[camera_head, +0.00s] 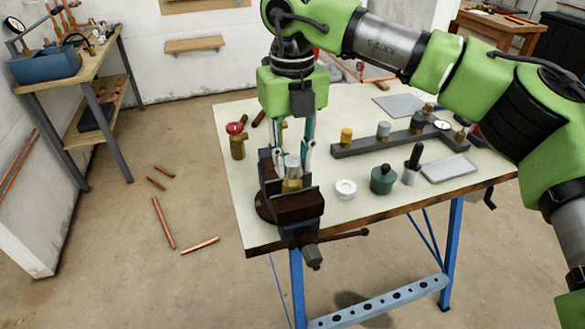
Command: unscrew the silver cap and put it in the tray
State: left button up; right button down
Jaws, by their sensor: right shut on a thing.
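The silver cap (292,161) sits upright on top of a brass-coloured fitting (291,183), which stands in the jaws of the dark vise (290,203) at the table's front left. My right gripper (294,150) points straight down, with its fingers on both sides of the silver cap, and is shut on it. I cannot tell whether the cap is still threaded on the fitting. The shallow grey tray (449,169) lies at the right front of the table and looks empty. My left gripper is out of view.
A dark rail (374,145) with several fittings lies behind the tray. A white ring (346,188), a green pot (383,180) and a grey cup with a black-handled tool (411,171) stand between vise and tray. A brass valve (237,146) stands left of the vise.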

aim_at(292, 160)
jog(key=shift+r+p, duration=1.15)
jog(key=shift+r, duration=0.7)
